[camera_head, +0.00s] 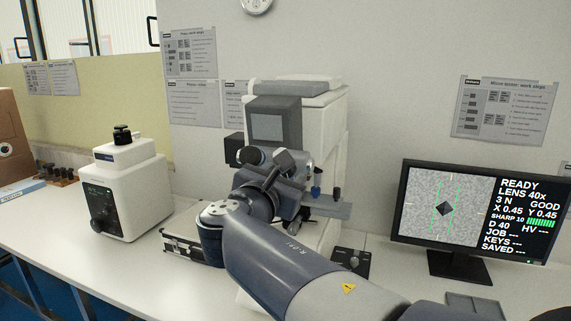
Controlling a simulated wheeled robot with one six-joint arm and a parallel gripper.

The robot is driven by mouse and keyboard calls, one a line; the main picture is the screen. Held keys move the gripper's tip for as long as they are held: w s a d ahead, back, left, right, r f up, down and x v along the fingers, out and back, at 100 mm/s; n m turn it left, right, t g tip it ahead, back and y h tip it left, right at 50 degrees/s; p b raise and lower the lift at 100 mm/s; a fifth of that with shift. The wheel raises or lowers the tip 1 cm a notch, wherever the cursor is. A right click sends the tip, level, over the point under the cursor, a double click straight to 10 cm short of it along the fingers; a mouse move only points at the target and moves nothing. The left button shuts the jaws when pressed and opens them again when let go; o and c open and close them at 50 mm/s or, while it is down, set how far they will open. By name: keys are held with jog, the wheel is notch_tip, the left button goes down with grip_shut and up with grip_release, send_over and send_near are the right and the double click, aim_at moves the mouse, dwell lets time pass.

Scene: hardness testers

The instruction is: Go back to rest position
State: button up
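My arm comes in from the bottom right and bends back at a joint in front of the large tester. Its wrist end lies close before the white and grey micro hardness tester (318,100), near the eyepieces below its dark screen (268,127). My gripper's fingers cannot be made out among the dark parts there, so I cannot tell whether they are open or shut or hold anything. Whether the wrist touches the tester is also unclear. The tester's lower front is mostly hidden behind my arm.
A smaller white tester (126,190) stands left on the white bench (75,238). An open case (186,246) lies between the testers. The monitor (478,211) at right reads READY, LENS 40x. A small control box (350,260) sits right of my arm. Bare bench lies front left.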

jog(key=shift+n+p, duration=0.6)
jog(key=shift+n, duration=0.4)
jog(key=shift+f, duration=0.1)
